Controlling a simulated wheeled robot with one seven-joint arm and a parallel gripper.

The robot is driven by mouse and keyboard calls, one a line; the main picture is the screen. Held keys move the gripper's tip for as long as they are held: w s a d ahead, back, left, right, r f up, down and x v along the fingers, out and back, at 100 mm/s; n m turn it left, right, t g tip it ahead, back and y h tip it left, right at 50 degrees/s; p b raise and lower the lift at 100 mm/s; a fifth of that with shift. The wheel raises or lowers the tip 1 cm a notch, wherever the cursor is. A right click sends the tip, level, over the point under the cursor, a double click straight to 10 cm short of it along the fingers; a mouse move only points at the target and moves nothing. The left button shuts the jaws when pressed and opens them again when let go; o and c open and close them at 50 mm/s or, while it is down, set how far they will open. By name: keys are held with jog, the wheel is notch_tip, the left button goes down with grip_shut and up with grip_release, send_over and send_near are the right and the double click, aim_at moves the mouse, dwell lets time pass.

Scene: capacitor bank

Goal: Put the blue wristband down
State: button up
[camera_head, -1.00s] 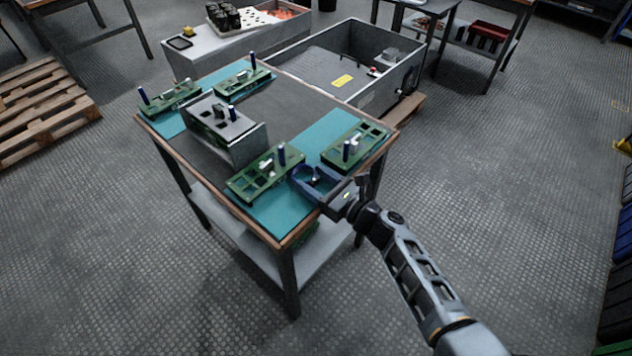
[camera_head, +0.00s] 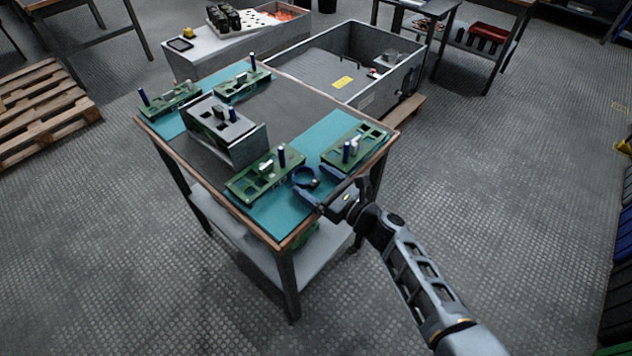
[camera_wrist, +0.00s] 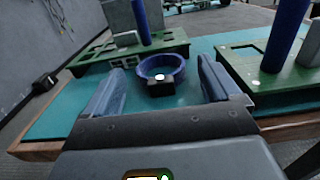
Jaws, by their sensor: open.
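The blue wristband (camera_head: 304,178) is a dark blue ring with a small dark block and a pale spot on its near side. It lies on the teal mat (camera_head: 272,214) between two green boards. In the wrist view the wristband (camera_wrist: 162,68) sits between and beyond my fingertips, and neither finger visibly touches it. My gripper (camera_head: 322,188) is open at the table's near right corner, its blue fingers spread to either side of the ring. In the wrist view the gripper (camera_wrist: 160,85) holds nothing.
A green board (camera_head: 262,176) with an upright blue cylinder stands left of the wristband, and another green board (camera_head: 352,146) stands to its right. A grey metal box (camera_head: 222,130) is farther back. Bare teal mat lies in front, towards the wooden table edge (camera_head: 290,240).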

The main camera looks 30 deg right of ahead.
jog(key=v, duration=1.2)
jog(key=shift+s+r, duration=0.1)
